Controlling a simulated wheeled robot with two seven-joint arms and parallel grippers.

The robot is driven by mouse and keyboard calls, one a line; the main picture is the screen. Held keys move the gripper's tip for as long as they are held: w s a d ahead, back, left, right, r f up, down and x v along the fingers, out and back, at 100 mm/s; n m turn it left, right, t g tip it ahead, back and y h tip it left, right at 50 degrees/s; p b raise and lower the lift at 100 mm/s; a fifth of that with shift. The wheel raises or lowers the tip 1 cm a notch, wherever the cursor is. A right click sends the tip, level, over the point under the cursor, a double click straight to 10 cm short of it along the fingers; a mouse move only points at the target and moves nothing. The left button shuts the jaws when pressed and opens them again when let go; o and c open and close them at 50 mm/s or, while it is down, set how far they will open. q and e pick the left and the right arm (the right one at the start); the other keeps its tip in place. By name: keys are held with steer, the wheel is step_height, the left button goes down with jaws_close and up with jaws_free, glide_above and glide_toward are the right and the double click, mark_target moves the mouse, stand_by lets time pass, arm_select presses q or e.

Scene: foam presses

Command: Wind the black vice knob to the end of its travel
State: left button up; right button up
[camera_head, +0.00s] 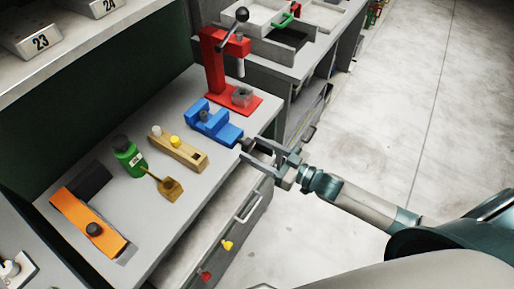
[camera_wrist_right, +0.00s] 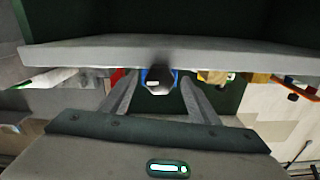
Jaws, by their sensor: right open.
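The blue vice (camera_head: 212,122) sits on the grey bench near its front right edge. Its black knob (camera_head: 246,143) sticks out past the bench edge toward my right gripper. My right gripper (camera_head: 250,149) is open, with one fingertip on each side of the knob. In the right wrist view the round dark knob (camera_wrist_right: 160,80) faces the camera between the two spread fingers (camera_wrist_right: 159,92), with blue of the vice behind it. I cannot tell whether the fingers touch it. My left gripper is out of view.
A red press (camera_head: 215,65) stands just behind the vice. A drawer (camera_head: 245,205) is below; open floor is to the right.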

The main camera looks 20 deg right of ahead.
steer(key=c, duration=1)
steer(key=shift+n, duration=0.4)
steer(key=n, duration=0.7)
steer(key=shift+w+n, duration=0.1)
steer(key=shift+n, duration=0.3)
steer(key=n+b, duration=0.1)
steer(key=n, duration=0.3)
steer(key=n+b, duration=0.1)
steer(key=n, duration=0.3)
steer(key=shift+n, duration=0.4)
